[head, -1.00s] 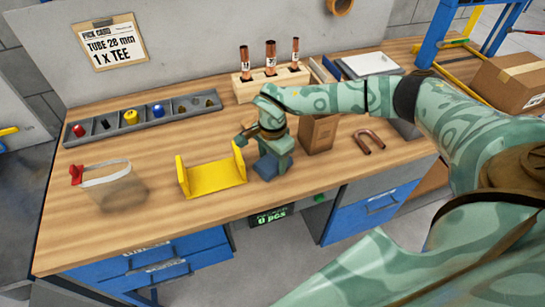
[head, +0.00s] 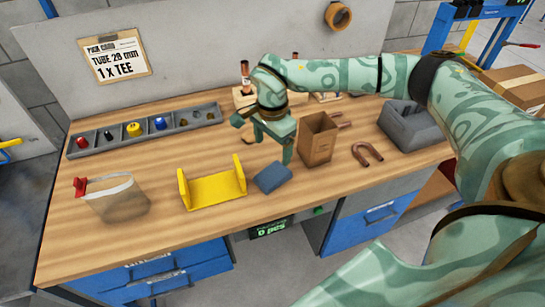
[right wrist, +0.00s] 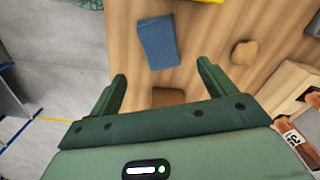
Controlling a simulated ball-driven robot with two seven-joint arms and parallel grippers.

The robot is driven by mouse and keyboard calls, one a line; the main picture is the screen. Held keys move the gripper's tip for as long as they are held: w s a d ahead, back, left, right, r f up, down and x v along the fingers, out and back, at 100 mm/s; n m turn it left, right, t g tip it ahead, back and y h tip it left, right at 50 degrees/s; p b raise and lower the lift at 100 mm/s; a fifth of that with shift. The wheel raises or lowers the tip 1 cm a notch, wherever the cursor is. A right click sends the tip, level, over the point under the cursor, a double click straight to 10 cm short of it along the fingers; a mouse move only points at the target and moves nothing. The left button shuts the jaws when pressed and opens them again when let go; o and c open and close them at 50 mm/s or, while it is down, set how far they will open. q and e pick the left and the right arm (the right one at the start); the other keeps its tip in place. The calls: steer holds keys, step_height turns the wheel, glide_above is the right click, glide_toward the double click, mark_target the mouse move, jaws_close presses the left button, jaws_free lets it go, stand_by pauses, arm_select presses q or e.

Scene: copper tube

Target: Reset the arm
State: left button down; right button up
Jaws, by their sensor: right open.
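My right arm reaches in from the right of the head view, and its green gripper (head: 266,148) hangs above the wooden bench (head: 235,222). The gripper is open with nothing between its fingers. In the right wrist view its two fingers (right wrist: 161,76) stand wide apart. A blue block (head: 272,177) lies on the bench below the gripper, clear of it; it also shows beyond the fingertips in the right wrist view (right wrist: 158,43). My left gripper is not in view.
A brown open box (head: 317,143) stands just right of the gripper, beside a copper U-bend (head: 367,154) and a grey bin (head: 408,130). Left are a yellow cradle (head: 214,190), a clear bag (head: 118,200) and a parts tray (head: 150,141). Upright copper tubes (head: 245,73) are partly hidden behind my arm.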

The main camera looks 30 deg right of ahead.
steer(key=shift+r, duration=0.8)
